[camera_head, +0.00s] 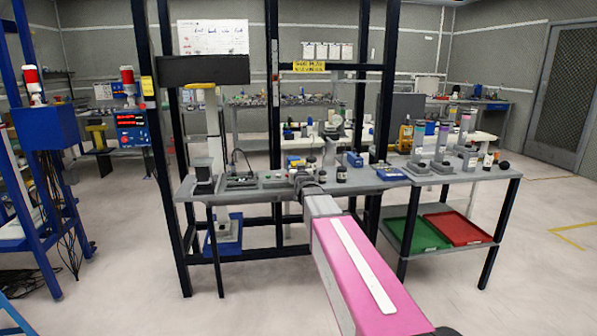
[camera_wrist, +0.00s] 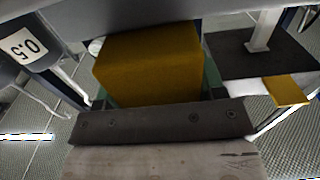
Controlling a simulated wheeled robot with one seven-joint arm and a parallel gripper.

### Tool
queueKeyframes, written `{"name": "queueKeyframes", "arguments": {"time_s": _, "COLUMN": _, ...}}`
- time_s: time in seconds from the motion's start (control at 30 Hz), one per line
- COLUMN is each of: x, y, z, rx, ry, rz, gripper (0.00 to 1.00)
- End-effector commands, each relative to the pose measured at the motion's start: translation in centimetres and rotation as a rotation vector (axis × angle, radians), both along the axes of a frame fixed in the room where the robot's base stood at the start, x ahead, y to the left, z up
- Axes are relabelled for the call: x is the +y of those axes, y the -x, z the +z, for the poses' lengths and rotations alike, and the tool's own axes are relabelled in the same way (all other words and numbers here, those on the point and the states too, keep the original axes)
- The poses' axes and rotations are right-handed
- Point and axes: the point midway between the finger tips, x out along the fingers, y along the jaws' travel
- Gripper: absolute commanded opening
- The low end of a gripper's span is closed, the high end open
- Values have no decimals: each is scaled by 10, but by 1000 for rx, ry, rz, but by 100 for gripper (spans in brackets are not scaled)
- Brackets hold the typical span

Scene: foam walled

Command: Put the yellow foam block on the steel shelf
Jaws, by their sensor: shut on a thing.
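The yellow foam block (camera_wrist: 148,65) is in the middle of the wrist view, held just in front of my gripper (camera_wrist: 157,88). Green finger parts show at its left and right sides, and the jaws are shut on it. In the head view my pink arm reaches forward, and its end (camera_head: 304,181) is at the front edge of a grey workbench (camera_head: 270,184). The block cannot be made out there. A lower grey shelf (camera_head: 447,253) is under the bench's right side. I cannot tell which surface is the steel shelf.
Bottles and small devices crowd the bench top. A green tray (camera_head: 418,236) and a red tray (camera_head: 458,228) fill much of the lower shelf. Dark uprights (camera_head: 275,110) stand along the bench. A blue frame (camera_head: 47,130) stands at left. The floor at right is clear.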

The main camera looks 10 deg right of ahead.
Motion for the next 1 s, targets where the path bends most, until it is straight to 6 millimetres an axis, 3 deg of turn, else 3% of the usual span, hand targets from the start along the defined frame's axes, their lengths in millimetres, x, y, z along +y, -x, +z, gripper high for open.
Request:
{"name": "queueKeyframes", "arguments": {"time_s": 0.33, "x": 0, "y": 0, "z": -2, "rx": -1, "ry": 0, "rz": 0, "gripper": 40}}
{"name": "queueKeyframes", "arguments": {"time_s": 0.37, "x": 0, "y": 0, "z": -2, "rx": -1, "ry": 0, "rz": 0, "gripper": 73}}
{"name": "queueKeyframes", "arguments": {"time_s": 0.4, "x": 0, "y": 0, "z": -2, "rx": -1, "ry": 0, "rz": 0, "gripper": 86}}
{"name": "queueKeyframes", "arguments": {"time_s": 0.43, "x": 0, "y": 0, "z": -2, "rx": -1, "ry": 0, "rz": 0, "gripper": 89}}
{"name": "queueKeyframes", "arguments": {"time_s": 0.83, "x": 0, "y": 0, "z": 1, "rx": -1, "ry": 0, "rz": 0, "gripper": 89}}
{"name": "queueKeyframes", "arguments": {"time_s": 1.0, "x": 0, "y": 20, "z": 1, "rx": -1, "ry": 0, "rz": 0, "gripper": 89}}
